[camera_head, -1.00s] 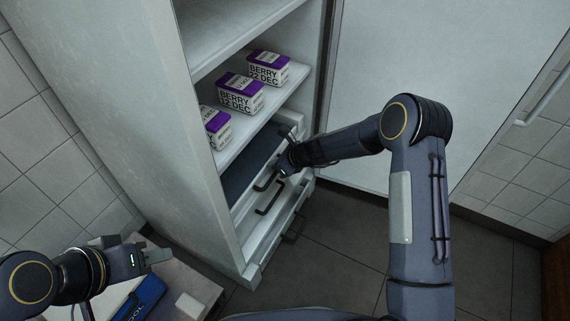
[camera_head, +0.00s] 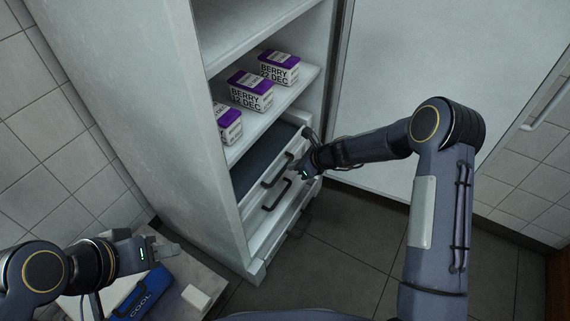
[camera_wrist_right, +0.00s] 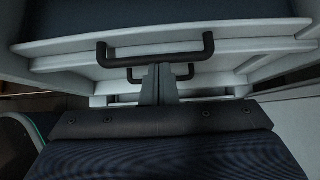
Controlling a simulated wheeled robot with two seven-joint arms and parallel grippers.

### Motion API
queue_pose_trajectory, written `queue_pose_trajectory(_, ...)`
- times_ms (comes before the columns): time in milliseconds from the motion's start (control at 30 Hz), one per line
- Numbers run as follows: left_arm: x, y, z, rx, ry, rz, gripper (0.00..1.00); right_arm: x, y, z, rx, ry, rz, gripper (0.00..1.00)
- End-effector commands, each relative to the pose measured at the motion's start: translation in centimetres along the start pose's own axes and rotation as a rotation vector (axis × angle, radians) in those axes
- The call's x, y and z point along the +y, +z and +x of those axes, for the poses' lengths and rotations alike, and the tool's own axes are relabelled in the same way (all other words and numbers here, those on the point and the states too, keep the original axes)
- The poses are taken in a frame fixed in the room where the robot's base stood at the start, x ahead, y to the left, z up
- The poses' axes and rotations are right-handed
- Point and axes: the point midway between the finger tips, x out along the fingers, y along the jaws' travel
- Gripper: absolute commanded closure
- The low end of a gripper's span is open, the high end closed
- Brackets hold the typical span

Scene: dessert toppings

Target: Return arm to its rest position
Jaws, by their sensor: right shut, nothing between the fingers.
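My right arm reaches in from the right in the head view. Its gripper (camera_head: 299,171) is beside the drawer handles at the right of the fridge, partly hidden by its own wrist. In the right wrist view the fingers (camera_wrist_right: 158,80) are together and empty, just in front of a dark bar handle (camera_wrist_right: 155,49). I cannot tell whether they touch it. My left gripper (camera_head: 168,249) is at the lower left, above a low surface, with nothing visible in it. Its finger gap is too small to judge.
The open fridge (camera_head: 125,100) holds several berry boxes (camera_head: 250,91) on a shelf (camera_head: 290,97). Below is a drawer with a dark interior (camera_head: 262,155). The fridge door (camera_head: 440,60) stands at the right. A blue cool pack (camera_head: 137,300) and white block (camera_head: 195,297) lie lower left.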

Motion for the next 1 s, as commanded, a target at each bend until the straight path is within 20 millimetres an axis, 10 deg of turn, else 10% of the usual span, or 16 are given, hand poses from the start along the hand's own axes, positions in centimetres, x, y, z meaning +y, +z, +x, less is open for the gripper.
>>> queue_pose_trajectory(300,0.8,-1.0,-1.8,0.001,0.0,0.0,0.64,-0.1,0.3,-6.8,-0.001,-0.002,-0.002,1.0)
queue_pose_trajectory(767,0.9,-1.1,-2.0,0.001,0.0,0.0,0.64,0.0,0.5,-9.0,-0.004,-0.002,-0.03,1.0)
queue_pose_trajectory(1000,0.9,-1.1,-2.0,0.001,0.0,0.0,0.64,2.3,4.3,-18.7,-0.022,-0.016,-0.453,1.0)
